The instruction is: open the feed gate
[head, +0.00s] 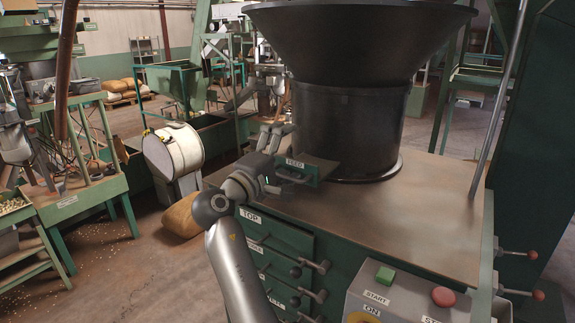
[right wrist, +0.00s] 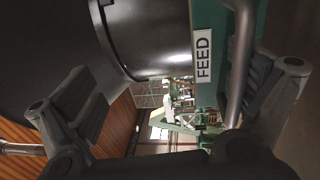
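The feed gate (head: 322,168) is a green plate with a white FEED label at the foot of the black hopper (head: 345,125). In the right wrist view the gate's green plate (right wrist: 208,92) stands upright with its grey bar handle (right wrist: 240,65) alongside. My right gripper (head: 278,160) is at the gate's left side. In the wrist view its fingers (right wrist: 172,98) are wide apart, with the handle between them, close beside the right-hand finger. I cannot tell whether they touch.
The hopper stands on a green cabinet (head: 440,230) with a drawer front labelled TOP and several levers. A control box (head: 395,295) with green and red buttons is at the front. A white drum (head: 172,150) stands to the left. Open floor (head: 115,270) lies at the lower left.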

